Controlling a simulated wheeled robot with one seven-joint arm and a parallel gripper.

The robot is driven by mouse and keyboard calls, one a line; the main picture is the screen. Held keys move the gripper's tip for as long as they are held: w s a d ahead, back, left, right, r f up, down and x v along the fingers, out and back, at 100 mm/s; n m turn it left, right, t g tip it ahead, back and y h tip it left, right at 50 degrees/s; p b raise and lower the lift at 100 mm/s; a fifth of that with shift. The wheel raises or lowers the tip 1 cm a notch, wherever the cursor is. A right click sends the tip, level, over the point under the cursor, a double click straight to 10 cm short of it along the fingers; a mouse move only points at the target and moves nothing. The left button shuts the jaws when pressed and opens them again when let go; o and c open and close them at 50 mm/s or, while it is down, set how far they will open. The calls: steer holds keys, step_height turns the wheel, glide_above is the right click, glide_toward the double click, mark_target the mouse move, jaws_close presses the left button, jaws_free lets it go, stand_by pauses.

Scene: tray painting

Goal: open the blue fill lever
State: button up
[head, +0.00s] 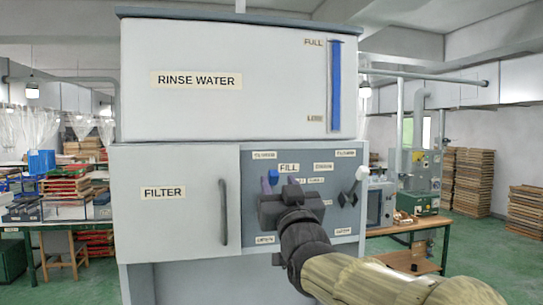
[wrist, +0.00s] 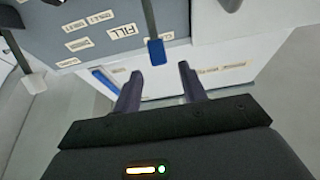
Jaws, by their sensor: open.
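The blue fill lever (head: 273,174) is on the grey control panel (head: 255,222), near the FILL label (head: 289,169). In the wrist view its blue tip (wrist: 156,52) hangs on a grey stem, just beyond and between my fingertips. My gripper (head: 280,184) is open in front of the panel and hides the panel's middle. In the wrist view my gripper (wrist: 160,72) has a finger on either side of the line to the blue tip, with nothing between them. I cannot tell whether a finger touches the lever.
A white-tipped lever (head: 361,173) is on the panel's right. The filter door (head: 172,205) with its dark vertical handle (head: 223,212) is shut at left. The rinse water tank (head: 225,80) sits above. A wooden bench (head: 420,228) stands at right.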

mark_target(273, 171)
steer(key=p+x, duration=0.3)
steer(key=x, duration=0.4)
steer(key=shift+r+p, duration=0.1)
steer(key=shift+p, duration=0.3)
steer(key=shift+w+a, duration=0.1)
steer(key=shift+w, duration=0.4)
steer(key=shift+s, duration=0.1)
jaws_close()
